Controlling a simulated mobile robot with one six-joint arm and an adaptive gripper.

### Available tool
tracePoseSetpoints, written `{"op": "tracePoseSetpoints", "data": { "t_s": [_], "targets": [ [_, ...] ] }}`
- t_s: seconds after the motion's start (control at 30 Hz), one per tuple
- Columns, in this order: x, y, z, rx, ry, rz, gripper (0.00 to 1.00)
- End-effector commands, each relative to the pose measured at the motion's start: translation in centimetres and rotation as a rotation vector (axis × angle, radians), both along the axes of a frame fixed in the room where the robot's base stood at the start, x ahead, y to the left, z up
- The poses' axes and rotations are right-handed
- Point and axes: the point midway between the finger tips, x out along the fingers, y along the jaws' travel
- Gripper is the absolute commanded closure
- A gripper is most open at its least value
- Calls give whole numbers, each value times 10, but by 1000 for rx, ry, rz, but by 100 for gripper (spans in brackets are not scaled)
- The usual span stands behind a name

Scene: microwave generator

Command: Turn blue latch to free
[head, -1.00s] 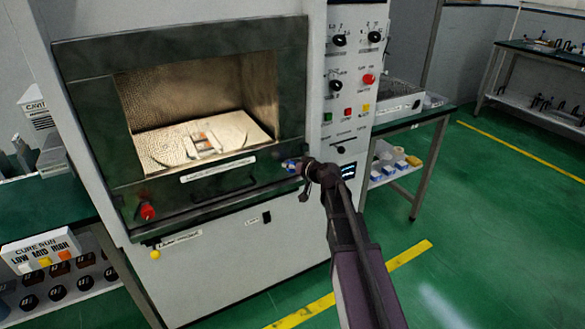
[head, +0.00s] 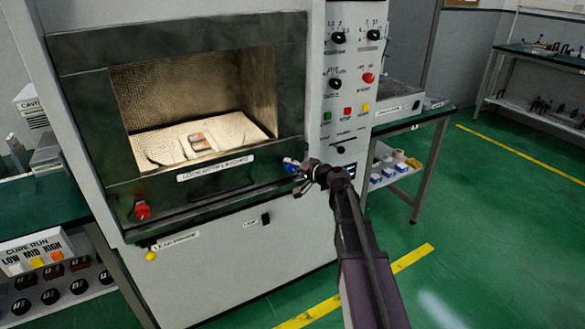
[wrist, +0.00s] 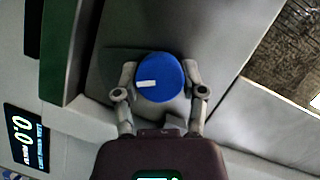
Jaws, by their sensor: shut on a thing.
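The blue latch (wrist: 160,78) is a round blue knob with a short white mark on its left side in the wrist view. In the head view the blue latch (head: 290,165) sits at the lower right corner of the microwave door frame. My gripper (wrist: 160,82) has one finger on each side of the knob and is shut on it. In the head view my gripper (head: 302,176) reaches the latch from the right and partly covers it.
A red knob (head: 142,210) sits at the door's lower left and a yellow one (head: 151,256) below it. A control panel (head: 347,90) with dials and buttons stands right of the chamber. A display (wrist: 27,138) shows "0.0" in the wrist view. Green floor at right is open.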

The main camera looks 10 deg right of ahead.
Motion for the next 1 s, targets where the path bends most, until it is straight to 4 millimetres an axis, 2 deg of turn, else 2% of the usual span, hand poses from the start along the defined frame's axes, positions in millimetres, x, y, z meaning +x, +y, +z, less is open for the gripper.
{"op": "tracePoseSetpoints", "data": {
  "t_s": [0.03, 0.4, 0.43, 0.5, 0.53, 1.0],
  "targets": [
    [6, 3, 1, 9, -1, 4, 94],
    [6, 4, 1, 14, 1, 4, 94],
    [6, 4, 1, 14, 0, 4, 38],
    [6, 3, 1, 13, 1, 4, 17],
    [6, 3, 1, 12, 2, 3, 12],
    [1, 1, 1, -4, -3, 2, 12]
  ]
}}
